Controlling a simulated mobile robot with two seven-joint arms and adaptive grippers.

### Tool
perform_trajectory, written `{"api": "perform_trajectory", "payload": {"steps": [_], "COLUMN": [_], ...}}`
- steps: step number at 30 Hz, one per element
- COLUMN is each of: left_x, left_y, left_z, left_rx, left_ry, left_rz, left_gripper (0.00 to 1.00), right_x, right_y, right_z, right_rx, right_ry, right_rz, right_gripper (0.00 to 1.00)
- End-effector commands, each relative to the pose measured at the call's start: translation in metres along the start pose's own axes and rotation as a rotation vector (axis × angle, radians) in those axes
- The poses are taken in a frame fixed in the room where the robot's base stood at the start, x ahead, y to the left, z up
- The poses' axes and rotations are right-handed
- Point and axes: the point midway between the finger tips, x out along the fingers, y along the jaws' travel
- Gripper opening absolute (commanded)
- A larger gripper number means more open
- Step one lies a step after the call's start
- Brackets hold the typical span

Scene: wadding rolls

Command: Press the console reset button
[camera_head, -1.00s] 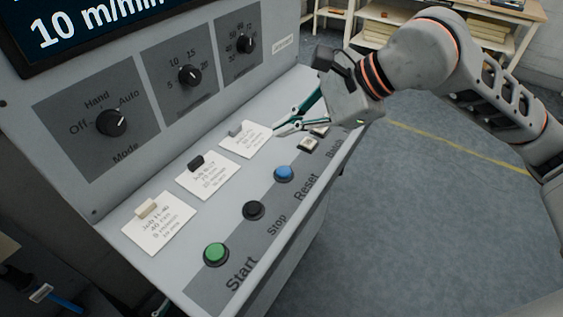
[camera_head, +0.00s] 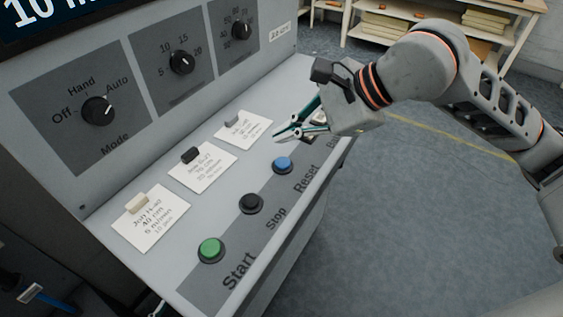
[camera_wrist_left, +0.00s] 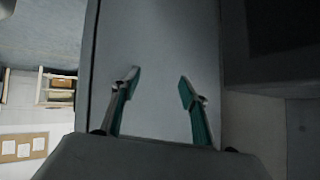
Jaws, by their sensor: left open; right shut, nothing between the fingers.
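The blue Reset button (camera_head: 283,164) sits on the console's sloping panel (camera_head: 150,262), above the printed word Reset. The black Stop button (camera_head: 250,203) and the green Start button (camera_head: 210,250) are in the same row, nearer to me. My right gripper (camera_head: 277,136) is shut and empty, just beyond the Reset button, its fingertips pointing left above the panel. It looks apart from the button. My left gripper (camera_wrist_left: 158,82) is open and empty in the left wrist view, in front of a plain grey surface. Only a tip of it may show at the bottom of the head view.
Three job cards with clips, such as the nearest card (camera_head: 150,222), lie along the panel left of the buttons. Dark knobs, including the Mode knob (camera_head: 97,111), stand on the upright face. Shelves (camera_head: 400,25) are at the back. The floor at right is clear.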

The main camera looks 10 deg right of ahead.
Motion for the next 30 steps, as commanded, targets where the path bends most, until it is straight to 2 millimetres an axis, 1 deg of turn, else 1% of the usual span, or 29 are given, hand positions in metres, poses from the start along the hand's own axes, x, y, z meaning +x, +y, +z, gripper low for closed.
{"api": "perform_trajectory", "payload": {"steps": [1, 3, 9, 18, 30], "left_x": [0.004, 0.006, 0.011, 0.009, 0.009], "left_y": [0.000, -0.003, -0.005, -0.006, -0.003], "left_z": [0.008, 0.009, 0.013, 0.008, 0.014], "left_rx": [0.003, 0.008, 0.020, 0.022, 0.020], "left_ry": [-0.007, -0.007, -0.012, -0.003, -0.012], "left_rz": [-0.002, -0.006, -0.012, -0.013, -0.008], "left_gripper": [0.44, 0.44, 0.44, 0.44, 0.44], "right_x": [0.011, 0.017, 0.028, 0.029, 0.029], "right_y": [0.007, 0.012, 0.020, 0.021, 0.021], "right_z": [-0.007, -0.012, -0.020, -0.021, -0.021], "right_rx": [0.005, 0.005, 0.001, -0.001, -0.001], "right_ry": [-0.001, -0.001, 0.000, 0.000, 0.000], "right_rz": [0.007, 0.008, 0.003, -0.001, -0.001], "right_gripper": [0.00, 0.00, 0.00, 0.00, 0.00]}}
